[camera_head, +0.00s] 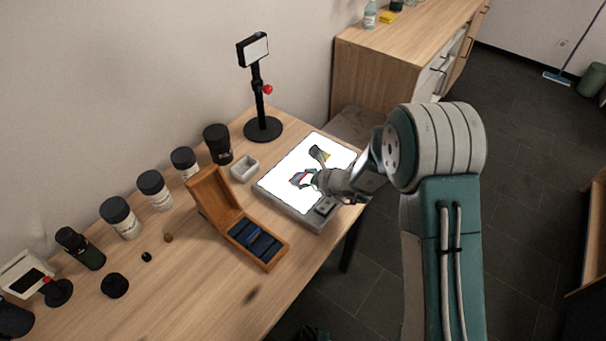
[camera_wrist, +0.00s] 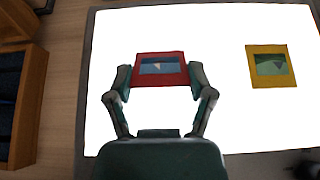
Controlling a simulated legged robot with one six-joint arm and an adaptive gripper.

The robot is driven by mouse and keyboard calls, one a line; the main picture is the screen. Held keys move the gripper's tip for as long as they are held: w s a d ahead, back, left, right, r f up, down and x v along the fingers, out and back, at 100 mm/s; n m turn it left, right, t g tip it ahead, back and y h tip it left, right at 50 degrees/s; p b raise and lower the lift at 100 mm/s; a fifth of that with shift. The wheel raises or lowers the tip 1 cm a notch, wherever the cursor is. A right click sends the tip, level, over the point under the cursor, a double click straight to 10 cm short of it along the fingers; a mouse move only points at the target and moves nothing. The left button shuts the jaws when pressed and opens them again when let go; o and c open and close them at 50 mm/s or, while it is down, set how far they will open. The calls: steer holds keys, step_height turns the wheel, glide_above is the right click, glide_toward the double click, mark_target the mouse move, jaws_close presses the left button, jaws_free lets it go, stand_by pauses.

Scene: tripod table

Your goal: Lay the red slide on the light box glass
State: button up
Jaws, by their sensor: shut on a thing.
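The red slide (camera_wrist: 161,64) is a square red frame with a dark picture window. My gripper (camera_wrist: 161,82) is shut on it, one finger at each side edge. In the wrist view the slide lies over the bright white glass of the light box (camera_wrist: 225,120); I cannot tell whether it touches the glass. In the head view my gripper (camera_head: 306,180) is low over the light box (camera_head: 284,208), and the red slide (camera_head: 304,178) shows only partly between the fingers.
A yellow slide (camera_wrist: 270,65) lies on the glass to the right of the red one; it also shows in the head view (camera_head: 319,155). An open wooden slide box (camera_head: 222,205) stands left of the light box.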

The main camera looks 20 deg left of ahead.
steer(key=shift+a+f, duration=0.15)
steer(key=shift+a, duration=0.45)
steer(key=o, duration=0.6)
steer(key=shift+o, duration=0.2)
steer(key=shift+d, duration=0.45)
steer(key=v, duration=1.2)
steer(key=shift+w, duration=0.1)
steer(key=shift+a, duration=0.1)
